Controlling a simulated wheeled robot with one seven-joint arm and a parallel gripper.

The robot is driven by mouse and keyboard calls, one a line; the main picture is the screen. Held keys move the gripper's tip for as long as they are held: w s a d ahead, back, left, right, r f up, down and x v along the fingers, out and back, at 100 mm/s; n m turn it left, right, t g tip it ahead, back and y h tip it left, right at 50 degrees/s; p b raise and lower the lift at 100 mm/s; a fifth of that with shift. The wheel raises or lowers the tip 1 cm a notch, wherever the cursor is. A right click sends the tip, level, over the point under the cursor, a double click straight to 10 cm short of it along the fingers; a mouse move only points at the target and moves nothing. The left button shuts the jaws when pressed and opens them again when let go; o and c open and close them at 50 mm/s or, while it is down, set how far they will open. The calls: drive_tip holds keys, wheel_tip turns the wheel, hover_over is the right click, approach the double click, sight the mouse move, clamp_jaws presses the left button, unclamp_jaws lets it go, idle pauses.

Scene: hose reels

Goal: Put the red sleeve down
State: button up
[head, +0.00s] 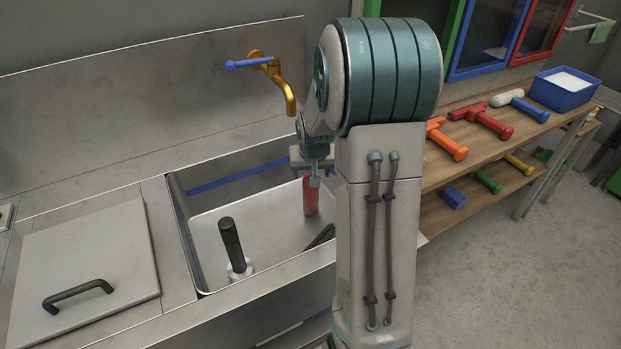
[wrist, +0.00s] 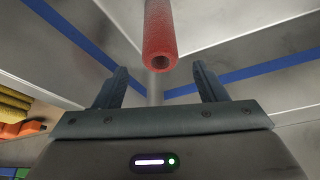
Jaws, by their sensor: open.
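The red sleeve (head: 311,197) is a hollow tube standing about upright in the steel sink (head: 208,217), toward its far right side. It also shows in the wrist view (wrist: 160,30), with its open upper end facing my camera. My gripper (head: 314,180) is over the sleeve's top in the head view and partly hidden by my arm. In the wrist view my gripper (wrist: 160,68) has its two fingers apart. The sleeve's end is centred between or just beyond the fingertips, with a gap on each side. Whether the sleeve's foot touches the sink floor is hidden.
A black-handled tool (head: 231,245) stands in the sink's near left part. A brass tap (head: 280,80) with a blue lever is behind the sink. A lid with a black handle (head: 77,294) lies left. A wooden shelf (head: 480,150) with coloured tools is right.

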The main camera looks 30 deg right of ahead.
drive_tip(key=s+a+r+n+g, duration=0.1)
drive_tip(key=s+a+r+n, duration=0.1)
drive_tip(key=s+a+r, duration=0.8)
drive_tip(key=s+a+n+y, duration=0.1)
drive_tip(key=s+a, duration=0.2)
drive_tip(key=s, duration=0.4)
drive_tip(key=s+a+n+g, duration=0.1)
drive_tip(key=s+a, duration=0.2)
drive_tip(key=s, duration=0.3)
drive_tip(key=shift+s+r+y, duration=0.2)
drive_tip(key=shift+s+y, duration=0.2)
